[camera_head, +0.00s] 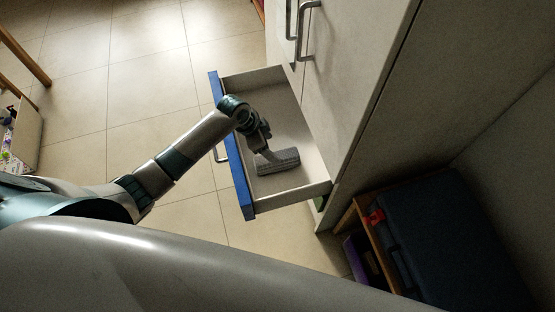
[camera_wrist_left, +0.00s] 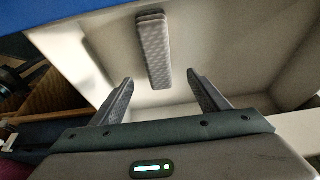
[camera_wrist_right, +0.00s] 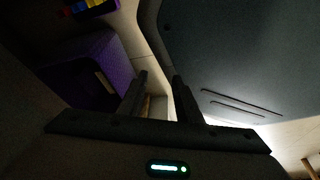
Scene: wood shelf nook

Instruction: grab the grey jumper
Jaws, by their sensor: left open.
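The grey jumper (camera_head: 280,164) lies folded into a narrow block inside the open drawer (camera_head: 249,205). In the left wrist view the jumper (camera_wrist_left: 154,55) has a knitted texture and lies on the pale drawer floor, ahead of the fingertips. My left gripper (camera_head: 264,157) reaches down over the blue drawer front and partly covers the jumper in the head view. In the left wrist view its fingers (camera_wrist_left: 160,80) are apart with nothing between them. My right gripper (camera_wrist_right: 159,78) shows only in its own wrist view, with a gap between its fingers and nothing held.
The pale cabinet (camera_head: 362,75) with metal handles stands right of the drawer. A wooden shelf with a dark blue item (camera_head: 450,235) is at lower right. A purple bin (camera_wrist_right: 95,70) lies near my right gripper.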

